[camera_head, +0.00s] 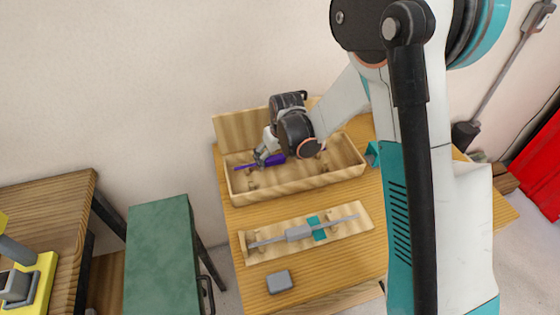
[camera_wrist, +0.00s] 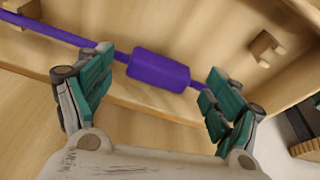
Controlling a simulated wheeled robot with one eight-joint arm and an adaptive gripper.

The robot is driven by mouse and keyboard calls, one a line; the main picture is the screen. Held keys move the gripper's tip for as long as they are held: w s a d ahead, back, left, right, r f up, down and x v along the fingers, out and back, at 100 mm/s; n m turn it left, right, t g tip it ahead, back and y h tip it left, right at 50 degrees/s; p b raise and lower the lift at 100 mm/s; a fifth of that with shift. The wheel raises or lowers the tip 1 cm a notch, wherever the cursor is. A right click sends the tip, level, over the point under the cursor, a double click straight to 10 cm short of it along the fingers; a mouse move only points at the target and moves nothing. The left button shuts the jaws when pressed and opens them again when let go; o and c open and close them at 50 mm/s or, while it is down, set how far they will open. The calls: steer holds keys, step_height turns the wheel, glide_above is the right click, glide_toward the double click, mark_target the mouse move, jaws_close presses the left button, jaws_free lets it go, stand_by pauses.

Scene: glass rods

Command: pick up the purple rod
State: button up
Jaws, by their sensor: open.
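The purple rod (camera_head: 275,160) lies in the long wooden box on the table; it has a thicker purple block in its middle, which shows in the wrist view (camera_wrist: 158,70). My gripper (camera_head: 262,158) is at the box, beside the rod. In the wrist view my gripper (camera_wrist: 160,98) is open, with one green-padded finger left of the thick block and the other right of it. The thick block shows between and beyond the fingers, and I cannot tell whether they touch the rod. My wrist hides part of the rod in the head view.
The wooden box (camera_head: 300,183) has raised walls and small wooden pegs (camera_wrist: 266,47). In front of it, a wooden holder (camera_head: 350,232) bears a grey rod (camera_head: 299,232). A grey block (camera_head: 279,281) lies nearer. A green-topped stool (camera_head: 160,250) stands at left.

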steer(key=shift+s+d, duration=0.1)
steer(key=shift+s, duration=0.05)
steer(key=c, duration=1)
steer(key=shift+c, duration=0.8)
steer(key=shift+r, duration=0.1)
